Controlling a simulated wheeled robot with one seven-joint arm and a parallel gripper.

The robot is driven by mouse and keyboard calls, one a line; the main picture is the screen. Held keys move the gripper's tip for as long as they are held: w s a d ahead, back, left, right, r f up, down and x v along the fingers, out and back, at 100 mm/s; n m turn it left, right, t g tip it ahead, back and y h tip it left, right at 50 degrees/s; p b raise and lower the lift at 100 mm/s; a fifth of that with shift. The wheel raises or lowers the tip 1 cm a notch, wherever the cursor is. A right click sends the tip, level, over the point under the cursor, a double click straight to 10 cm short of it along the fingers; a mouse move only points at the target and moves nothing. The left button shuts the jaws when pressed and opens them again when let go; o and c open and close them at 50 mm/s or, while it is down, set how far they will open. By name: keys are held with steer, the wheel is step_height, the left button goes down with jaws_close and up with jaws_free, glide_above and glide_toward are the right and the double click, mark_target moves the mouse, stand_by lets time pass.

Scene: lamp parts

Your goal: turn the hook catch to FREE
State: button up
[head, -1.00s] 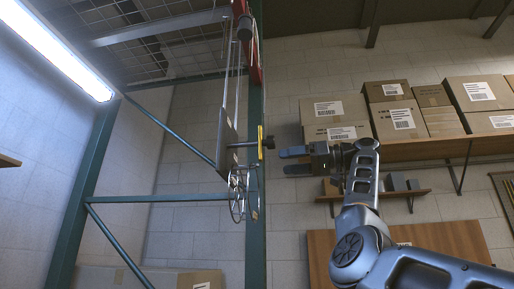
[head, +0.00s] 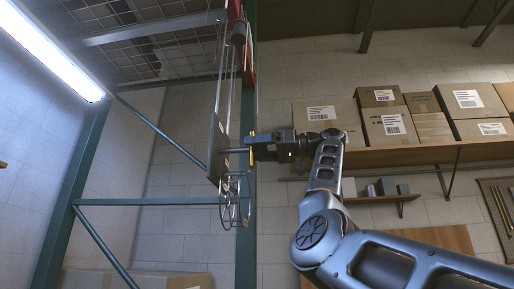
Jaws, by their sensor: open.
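The hook catch's dark knob and shaft (head: 234,150) stick out to the right from a grey upright plate (head: 216,147), with a yellow plate (head: 251,155) near the knob. My gripper (head: 250,143) is at the knob, its fingers reaching around or beside it; the jaws are open. The gripper body hides most of the knob, so I cannot tell whether the fingers touch it. Any FREE marking is too small to read.
A green post (head: 246,220) stands right behind the catch. A wire wheel-like frame (head: 234,203) hangs just below, and thin rods rise above. Cardboard boxes (head: 390,125) sit on a wooden shelf (head: 400,155) at the right. A lit tube lamp (head: 50,52) is upper left.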

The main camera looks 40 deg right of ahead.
steer(key=shift+c, duration=0.3)
steer(key=c, duration=1)
steer(key=shift+m, duration=0.4)
steer(key=shift+f+m+p, duration=0.1)
steer(key=shift+m+p, duration=1.2)
steer(key=shift+m, duration=7.3)
